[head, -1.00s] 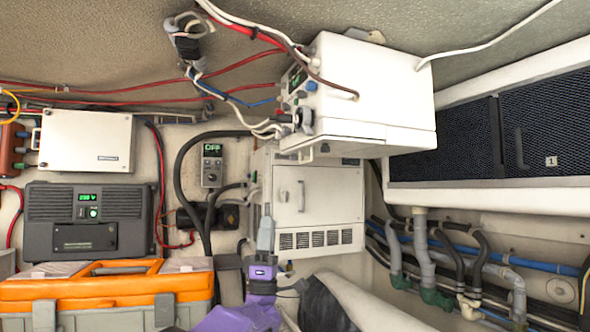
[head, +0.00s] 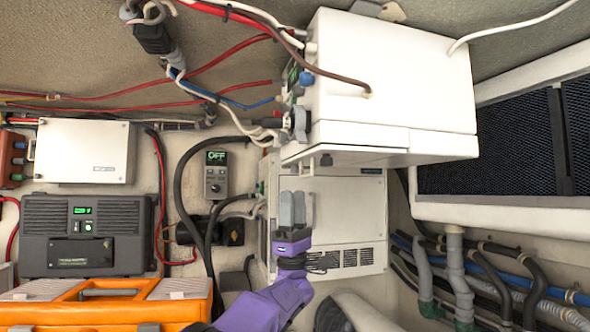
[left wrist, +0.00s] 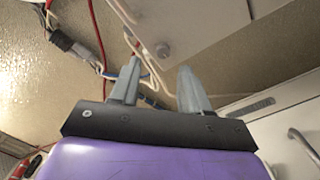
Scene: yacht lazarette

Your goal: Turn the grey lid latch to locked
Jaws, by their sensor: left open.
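No part is plainly marked as the lid latch. A small grey piece (head: 326,160) under the front edge of the upper white box (head: 390,90) may be it; its setting is too small to read. The orange toolbox (head: 75,312) also has a grey catch (head: 148,328) at the bottom edge. My left gripper (head: 292,208) is open and empty, pointing up in front of the lower white cabinet (head: 350,215), below the upper box. It partly hides the cabinet door's handle (head: 313,210). In the left wrist view, the fingers (left wrist: 157,88) stand apart with nothing between them.
Red, blue and white cables (head: 235,95) run left of the upper box. A grey power unit (head: 88,235) and a small controller reading OFF (head: 215,175) are on the left. Hoses (head: 480,270) and a dark mesh panel (head: 490,150) fill the right.

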